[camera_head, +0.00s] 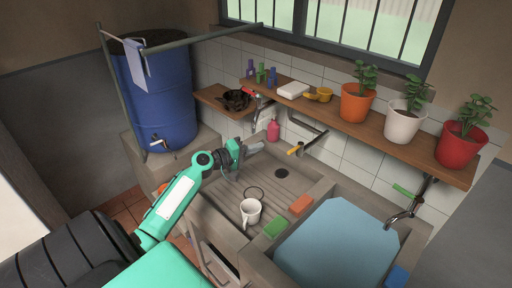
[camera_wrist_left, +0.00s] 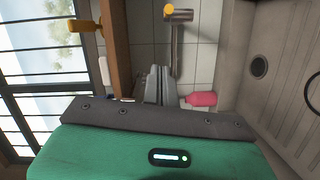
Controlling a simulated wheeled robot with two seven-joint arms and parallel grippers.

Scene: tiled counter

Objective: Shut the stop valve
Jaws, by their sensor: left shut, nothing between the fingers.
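A wall pipe with a yellow lever (camera_head: 296,150) sticks out above the sink at the back wall. In the left wrist view its yellow end (camera_wrist_left: 168,9) shows at the top, on a metal pipe (camera_wrist_left: 177,40). A red-handled tap (camera_head: 249,92) is further left, and a green-handled tap (camera_head: 403,190) is at the right. I cannot tell for certain which one is the stop valve. My left gripper (camera_head: 258,147) is shut and empty, left of the yellow lever and apart from it. Its closed fingers (camera_wrist_left: 158,78) point toward the tiled wall. My right gripper is not in view.
A pink bottle (camera_head: 273,130) stands close beside my left gripper. A white mug (camera_head: 250,212), green sponge (camera_head: 275,228) and orange sponge (camera_head: 301,204) are on the sink. Potted plants stand on the wooden shelf (camera_head: 385,143) above. A blue barrel (camera_head: 163,95) stands at left.

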